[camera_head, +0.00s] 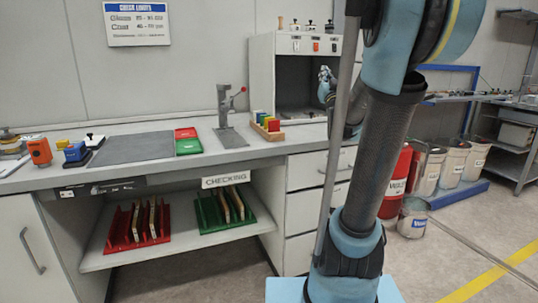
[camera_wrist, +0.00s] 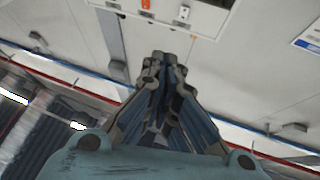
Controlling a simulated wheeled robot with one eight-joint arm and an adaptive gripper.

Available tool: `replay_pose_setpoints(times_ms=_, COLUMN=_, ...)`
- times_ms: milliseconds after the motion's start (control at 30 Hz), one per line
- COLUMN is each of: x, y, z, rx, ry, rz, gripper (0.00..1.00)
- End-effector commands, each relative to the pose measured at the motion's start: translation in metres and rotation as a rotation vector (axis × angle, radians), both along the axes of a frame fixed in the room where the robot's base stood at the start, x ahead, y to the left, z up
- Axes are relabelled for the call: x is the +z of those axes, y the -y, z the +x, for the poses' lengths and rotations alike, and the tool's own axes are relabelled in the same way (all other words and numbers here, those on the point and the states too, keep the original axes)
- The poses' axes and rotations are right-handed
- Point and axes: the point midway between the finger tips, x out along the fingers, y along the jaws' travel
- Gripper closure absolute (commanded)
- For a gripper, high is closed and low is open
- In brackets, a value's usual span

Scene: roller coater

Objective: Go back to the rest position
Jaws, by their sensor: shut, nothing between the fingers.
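My gripper (camera_wrist: 162,58) shows in the wrist view with its fingertips together and nothing held. In the head view my gripper (camera_head: 324,74) is small and partly hidden behind my own arm, in front of the open grey cabinet (camera_head: 262,80). It is raised above the workbench (camera_head: 105,180). My arm fills the right middle of the head view and hides part of the cabinet and the bench's right end.
The bench holds a grey mat (camera_head: 135,148), red and green trays (camera_head: 187,140), a lever press (camera_head: 226,105) and a block of coloured pieces (camera_head: 267,126). Racks (camera_head: 137,240) stand on the shelf below. A red drum (camera_head: 396,172) and several buckets (camera_head: 453,163) stand at right.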

Motion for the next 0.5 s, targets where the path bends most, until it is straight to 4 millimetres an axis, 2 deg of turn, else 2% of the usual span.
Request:
replay_pose_setpoints(times_ms=167, x=-0.052, y=0.01, z=-0.009, rx=-0.087, ry=-0.235, rz=0.005, gripper=1.0)
replay_pose_setpoints(times_ms=267, x=-0.091, y=0.015, z=-0.019, rx=-0.132, ry=-0.392, rz=0.0, gripper=1.0)
replay_pose_setpoints(times_ms=367, x=-0.132, y=0.018, z=-0.036, rx=-0.166, ry=-0.551, rz=-0.008, gripper=1.0)
replay_pose_setpoints(times_ms=500, x=-0.191, y=0.017, z=-0.07, rx=-0.189, ry=-0.779, rz=-0.03, gripper=1.0)
